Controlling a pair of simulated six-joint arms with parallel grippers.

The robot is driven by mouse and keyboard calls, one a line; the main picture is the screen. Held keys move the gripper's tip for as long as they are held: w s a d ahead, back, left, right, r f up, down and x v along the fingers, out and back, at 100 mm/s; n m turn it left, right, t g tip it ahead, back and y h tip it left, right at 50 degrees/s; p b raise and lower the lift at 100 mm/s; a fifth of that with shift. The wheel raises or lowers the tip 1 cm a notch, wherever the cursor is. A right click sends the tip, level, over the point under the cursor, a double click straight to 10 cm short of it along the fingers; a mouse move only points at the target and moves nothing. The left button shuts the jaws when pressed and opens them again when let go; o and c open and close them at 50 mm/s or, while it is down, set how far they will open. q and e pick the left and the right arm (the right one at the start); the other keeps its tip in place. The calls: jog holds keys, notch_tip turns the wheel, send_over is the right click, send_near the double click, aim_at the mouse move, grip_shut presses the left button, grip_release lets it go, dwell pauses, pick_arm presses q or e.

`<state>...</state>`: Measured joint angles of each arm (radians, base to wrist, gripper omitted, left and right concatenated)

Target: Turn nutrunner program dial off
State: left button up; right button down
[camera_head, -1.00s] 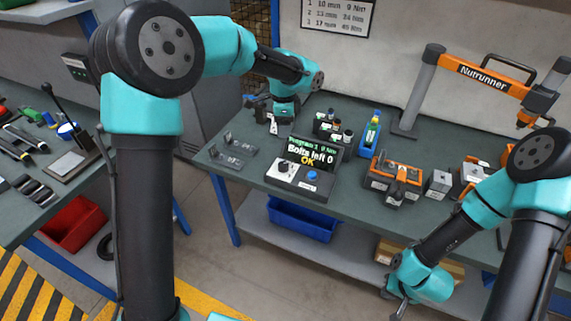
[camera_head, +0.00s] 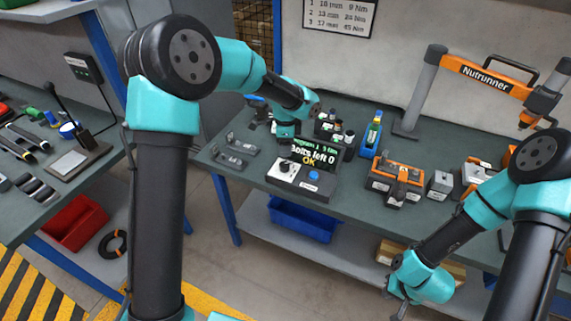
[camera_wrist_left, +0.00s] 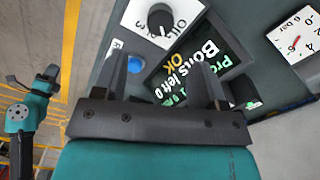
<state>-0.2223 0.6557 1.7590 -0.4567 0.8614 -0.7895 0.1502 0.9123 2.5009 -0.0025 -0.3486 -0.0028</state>
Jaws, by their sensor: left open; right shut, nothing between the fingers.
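The nutrunner control box carries a black program dial (camera_head: 286,165) on a white plate and a blue button (camera_head: 313,175). The dial (camera_wrist_left: 160,20) and button (camera_wrist_left: 135,64) also show in the left wrist view. The dial's exact setting is hard to read. The screen (camera_head: 318,156) behind reads "Bolts left 0" and "OK". My left gripper (camera_head: 286,143) is above the screen and dial in the head view, its tips hard to make out. In the wrist view its fingers (camera_wrist_left: 160,75) are apart and empty, short of the dial. My right gripper (camera_head: 397,295) is shut and empty, low before the bench.
Small dark fixtures (camera_head: 236,150) lie to the left. The Nutrunner arm (camera_head: 488,76) stands at the back right. A pressure gauge (camera_wrist_left: 294,41) shows in the wrist view.

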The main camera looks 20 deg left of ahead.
aim_at(285, 163)
pick_arm(q)
notch_tip(285, 163, down, 10)
jog(key=shift+r, duration=0.2)
jog(key=shift+c, duration=0.4)
jog(key=c, duration=0.9)
jog(key=shift+o, duration=0.2)
jog(key=shift+n, duration=0.5)
jog(key=n, duration=0.3)
jog(key=shift+w+n, duration=0.1)
jog(key=shift+n, duration=1.9)
